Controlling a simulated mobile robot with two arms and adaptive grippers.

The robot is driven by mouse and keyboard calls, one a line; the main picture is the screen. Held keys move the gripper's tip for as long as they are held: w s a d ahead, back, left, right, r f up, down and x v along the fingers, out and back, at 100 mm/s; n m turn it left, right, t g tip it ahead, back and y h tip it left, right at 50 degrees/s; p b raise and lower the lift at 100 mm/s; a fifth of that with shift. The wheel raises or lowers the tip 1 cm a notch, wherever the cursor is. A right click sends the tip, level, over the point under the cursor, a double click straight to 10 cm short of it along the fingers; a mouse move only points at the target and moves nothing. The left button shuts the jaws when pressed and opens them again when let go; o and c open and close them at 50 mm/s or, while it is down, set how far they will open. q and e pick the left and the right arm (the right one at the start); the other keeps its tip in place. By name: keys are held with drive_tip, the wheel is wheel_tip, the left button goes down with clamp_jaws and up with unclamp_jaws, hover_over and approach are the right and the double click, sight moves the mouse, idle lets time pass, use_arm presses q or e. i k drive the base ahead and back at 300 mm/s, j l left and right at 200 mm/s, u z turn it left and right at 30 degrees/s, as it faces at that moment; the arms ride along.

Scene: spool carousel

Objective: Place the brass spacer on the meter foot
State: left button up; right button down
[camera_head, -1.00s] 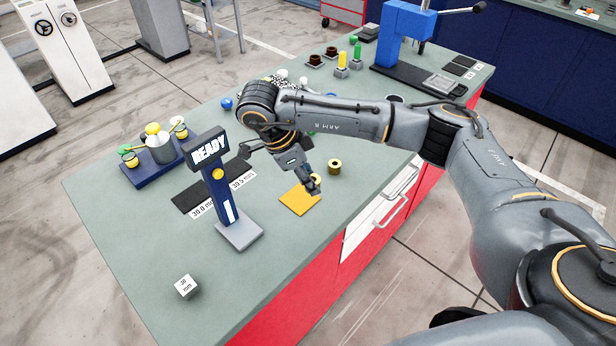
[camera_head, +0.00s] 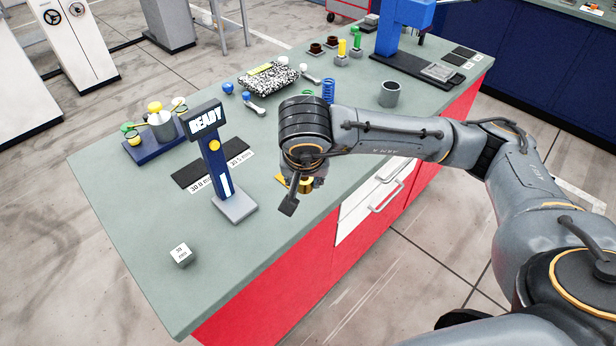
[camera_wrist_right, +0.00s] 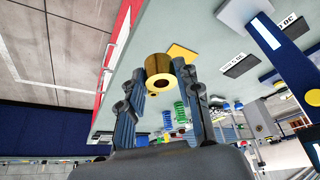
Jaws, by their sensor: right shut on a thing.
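My right gripper (camera_wrist_right: 163,78) is shut on a brass spacer (camera_wrist_right: 157,68), a short golden ring with a hole, held between its fingertips. In the head view the spacer (camera_head: 306,185) shows partly under the wrist, and the right gripper (camera_head: 297,195) is to the right of the meter. The meter (camera_head: 216,165) is a blue post with a "READY" display. Its grey foot (camera_head: 235,208) is bare on the bench and also shows in the wrist view (camera_wrist_right: 236,13). The spacer is apart from the foot. My left gripper is not in view.
A yellow mat (camera_wrist_right: 181,52) lies on the bench, mostly hidden in the head view. A dark labelled strip (camera_head: 205,170) lies behind the meter. A small marked cube (camera_head: 181,254) stands front left, a blue tray (camera_head: 150,152) back left.

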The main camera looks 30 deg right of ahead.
sight(237, 206)
drive_tip(key=u, duration=0.9)
drive_tip(key=k+l+u, duration=0.1)
drive_tip(key=l+u, duration=0.25)
drive_tip(key=k+l+u, duration=0.15)
drive_tip(key=l+u, duration=0.2)
drive_tip(key=k+l+u, duration=0.2)
drive_tip(key=l+u, duration=0.15)
drive_tip(key=k+l+u, duration=0.3)
drive_tip(key=k+l, duration=0.3)
